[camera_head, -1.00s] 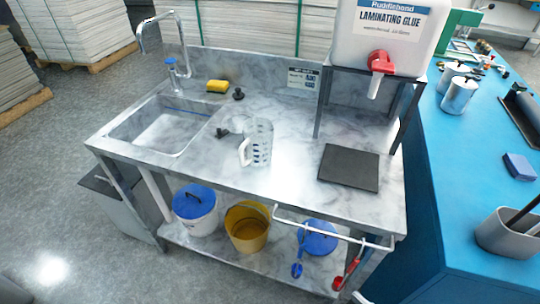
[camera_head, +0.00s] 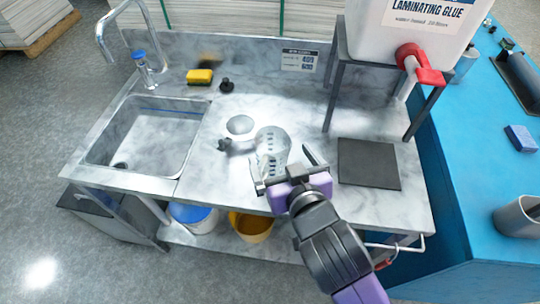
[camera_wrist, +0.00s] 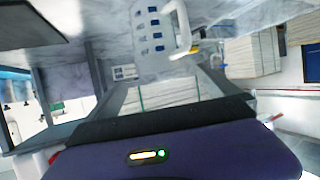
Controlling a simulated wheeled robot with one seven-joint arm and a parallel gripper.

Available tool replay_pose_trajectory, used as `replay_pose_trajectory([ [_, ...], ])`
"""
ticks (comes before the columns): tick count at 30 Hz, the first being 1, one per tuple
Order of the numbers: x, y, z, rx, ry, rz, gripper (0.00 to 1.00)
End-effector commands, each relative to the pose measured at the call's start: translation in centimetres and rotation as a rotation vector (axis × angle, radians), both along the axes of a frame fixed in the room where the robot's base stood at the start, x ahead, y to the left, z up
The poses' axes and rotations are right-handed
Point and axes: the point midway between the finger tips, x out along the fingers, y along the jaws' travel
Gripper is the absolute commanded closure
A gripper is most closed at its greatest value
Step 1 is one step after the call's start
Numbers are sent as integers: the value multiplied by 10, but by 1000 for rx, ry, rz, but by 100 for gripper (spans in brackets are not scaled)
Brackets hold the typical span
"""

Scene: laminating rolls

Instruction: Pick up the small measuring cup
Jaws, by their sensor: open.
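The small measuring cup (camera_head: 272,146) is clear with dark marks on its side and stands on the marbled counter, right of the sink. It also shows in the wrist view (camera_wrist: 150,32), with its white handle (camera_wrist: 183,28) to the right. My gripper (camera_head: 287,171) is open and empty at the front side of the cup, its fingers spread apart. The near finger parts cover the lower front of the cup in the head view. I cannot tell whether a finger touches it.
A sink (camera_head: 145,140) with a tap is at left. Buckets stand on the lower shelf.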

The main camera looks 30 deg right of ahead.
Motion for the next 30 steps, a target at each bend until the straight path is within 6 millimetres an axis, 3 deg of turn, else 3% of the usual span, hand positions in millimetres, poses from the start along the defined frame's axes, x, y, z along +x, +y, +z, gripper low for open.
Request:
replay_pose_trajectory([
  [18,63,-15,-28,0,1,-2,0],
  [27,68,-16,-32,1,1,-1,0],
  [28,68,-16,-32,1,1,-1,2],
  [30,68,-15,-32,1,1,-1,16],
])
